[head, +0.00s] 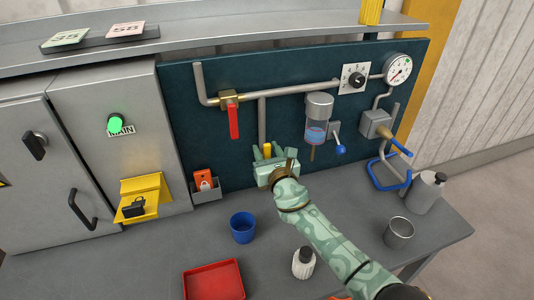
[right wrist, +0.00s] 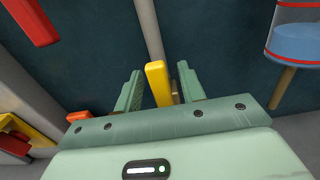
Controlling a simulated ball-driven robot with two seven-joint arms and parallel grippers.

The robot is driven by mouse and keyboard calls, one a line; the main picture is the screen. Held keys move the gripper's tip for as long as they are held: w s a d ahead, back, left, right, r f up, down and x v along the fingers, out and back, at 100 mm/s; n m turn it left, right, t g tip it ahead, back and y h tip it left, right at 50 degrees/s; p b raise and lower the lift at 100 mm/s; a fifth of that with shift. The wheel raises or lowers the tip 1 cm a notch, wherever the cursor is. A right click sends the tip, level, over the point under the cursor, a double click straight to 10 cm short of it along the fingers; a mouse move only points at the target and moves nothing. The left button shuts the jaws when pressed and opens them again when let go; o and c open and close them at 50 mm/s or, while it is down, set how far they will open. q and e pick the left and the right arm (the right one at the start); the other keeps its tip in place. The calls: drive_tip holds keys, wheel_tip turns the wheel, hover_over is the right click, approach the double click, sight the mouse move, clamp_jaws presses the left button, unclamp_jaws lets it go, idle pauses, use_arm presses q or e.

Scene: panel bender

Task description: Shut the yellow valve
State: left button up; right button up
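The yellow valve handle (head: 267,149) sits low on the vertical grey pipe (head: 262,118) on the dark teal panel. It also shows in the right wrist view (right wrist: 157,83), where it looks roughly in line with the pipe. My right gripper (head: 268,153) is at the handle, with one finger on each side of it. In the right wrist view the fingers are spread, with a gap on both sides of the handle. The valve body is hidden behind my gripper. My left gripper is not in view.
A red valve lever (head: 233,121) hangs left of the pipe. A filter bowl (head: 317,118) and a blue-knobbed lever (head: 340,149) are to the right. A blue cup (head: 243,227), red tray (head: 214,280), white bottle (head: 303,263) and metal cup (head: 398,232) stand on the bench.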

drive_tip(key=shift+r, duration=0.1)
drive_tip(key=shift+c, duration=0.3)
clamp_jaws()
drive_tip(key=shift+d, duration=0.15)
drive_tip(key=w+d+f+m+b, duration=0.1)
drive_tip(key=d+f+m+b, duration=0.4)
drive_tip(key=m, duration=1.3)
drive_tip(key=shift+w+d+f+b, duration=0.3)
drive_tip(key=shift+w+f+b, duration=0.1)
drive_tip(key=shift+f+b, duration=0.2)
drive_tip(key=shift+f, duration=0.1)
drive_tip(key=shift+o, duration=0.3)
unclamp_jaws()
